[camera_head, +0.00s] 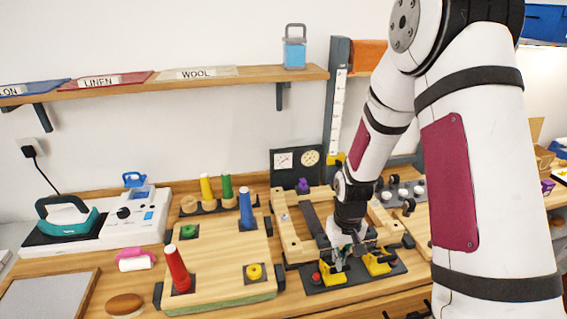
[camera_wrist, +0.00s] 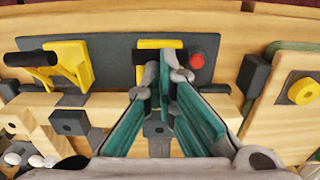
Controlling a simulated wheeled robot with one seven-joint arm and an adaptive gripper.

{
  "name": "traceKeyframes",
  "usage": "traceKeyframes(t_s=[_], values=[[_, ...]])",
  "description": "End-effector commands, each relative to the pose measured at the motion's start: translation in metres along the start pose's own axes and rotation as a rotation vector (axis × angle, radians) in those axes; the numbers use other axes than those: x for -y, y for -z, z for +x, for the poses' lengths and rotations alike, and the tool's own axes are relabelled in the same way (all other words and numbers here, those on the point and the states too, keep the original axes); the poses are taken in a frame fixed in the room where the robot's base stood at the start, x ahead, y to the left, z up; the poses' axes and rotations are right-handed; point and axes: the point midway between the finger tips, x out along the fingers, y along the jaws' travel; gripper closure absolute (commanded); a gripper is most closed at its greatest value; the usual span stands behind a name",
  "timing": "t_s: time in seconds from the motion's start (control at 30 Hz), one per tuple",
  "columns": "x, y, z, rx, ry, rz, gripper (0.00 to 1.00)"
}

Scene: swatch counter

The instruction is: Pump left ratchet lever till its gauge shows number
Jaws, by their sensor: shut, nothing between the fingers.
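The left ratchet lever (camera_head: 334,280) has a yellow base on a dark plate, with a red button (camera_head: 316,278) beside it. In the wrist view its yellow part (camera_wrist: 160,44) and the red button (camera_wrist: 196,62) lie just beyond my fingertips. My gripper (camera_head: 340,262) points down right at the left lever, partly hiding it; its shut, empty fingers also show in the wrist view (camera_wrist: 163,68). I cannot tell whether they touch the lever. The right lever (camera_head: 378,262) is yellow with a black handle. Two dials, one white (camera_head: 284,160) and one cream (camera_head: 310,157), stand behind; their readings are too small to read.
A wooden board (camera_head: 225,262) with coloured cones and rings lies left of the levers. A wooden frame (camera_head: 292,236) stands close behind my gripper. A teal iron (camera_head: 65,220) and a white device (camera_head: 138,215) are farther left. A shelf (camera_head: 250,74) runs above.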

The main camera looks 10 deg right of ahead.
Motion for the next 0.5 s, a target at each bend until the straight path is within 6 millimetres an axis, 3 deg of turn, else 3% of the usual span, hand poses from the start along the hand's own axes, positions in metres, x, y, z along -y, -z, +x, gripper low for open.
traceKeyframes(t_s=[0.17, 0.5], values=[[0.000, 0.000, -0.005, -0.002, 0.000, 0.000, 1.00], [0.000, -0.001, -0.037, -0.003, 0.000, 0.000, 1.00]])
